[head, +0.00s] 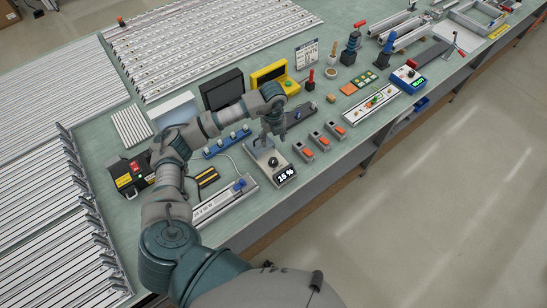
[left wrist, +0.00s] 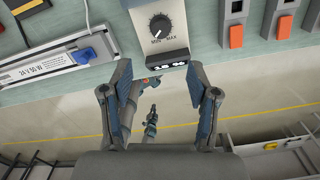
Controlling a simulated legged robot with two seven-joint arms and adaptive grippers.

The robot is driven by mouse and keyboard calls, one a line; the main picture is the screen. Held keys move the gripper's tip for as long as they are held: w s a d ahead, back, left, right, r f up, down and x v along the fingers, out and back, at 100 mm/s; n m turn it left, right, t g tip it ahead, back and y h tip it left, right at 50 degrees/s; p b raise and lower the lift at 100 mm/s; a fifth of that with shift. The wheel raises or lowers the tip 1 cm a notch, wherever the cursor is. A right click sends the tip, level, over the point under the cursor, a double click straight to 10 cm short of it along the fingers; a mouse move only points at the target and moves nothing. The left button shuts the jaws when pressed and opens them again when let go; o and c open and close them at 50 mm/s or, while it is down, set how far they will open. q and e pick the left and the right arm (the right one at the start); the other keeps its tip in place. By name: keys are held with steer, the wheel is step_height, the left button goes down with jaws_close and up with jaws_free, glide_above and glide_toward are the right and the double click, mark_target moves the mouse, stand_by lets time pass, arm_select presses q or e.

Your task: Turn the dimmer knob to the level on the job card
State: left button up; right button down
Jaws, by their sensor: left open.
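The dimmer is a light grey box with a black round knob (head: 273,161) and a display (head: 286,175) reading 15 %. In the left wrist view the knob (left wrist: 160,26) has a white pointer mark, with MIN and MAX printed below it. My left gripper (head: 268,137) is over the dimmer, just behind the knob in the head view. In the wrist view its two fingers (left wrist: 160,88) are spread, with nothing between them and apart from the knob. A white printed card (head: 306,54) stands at the back of the bench; its text is too small to read.
Grey boxes with orange switches (head: 320,140) stand right of the dimmer. A lamp bar (head: 222,200) lies to its left, and a blue strip with knobs (head: 226,142) lies behind. The bench's front edge is close; open floor (head: 430,210) lies beyond it.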

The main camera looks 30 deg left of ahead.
mark_target(273, 160)
arm_select(q)
step_height(273, 160, down, 14)
steer(key=shift+a+r+p, duration=0.15)
steer(key=shift+r+p, duration=0.05)
steer(key=shift+p, duration=0.6)
steer(key=shift+w+f, duration=0.1)
steer(key=shift+f, duration=0.15)
steer(key=shift+d, duration=0.2)
steer(key=shift+c, duration=1.3)
jaws_close()
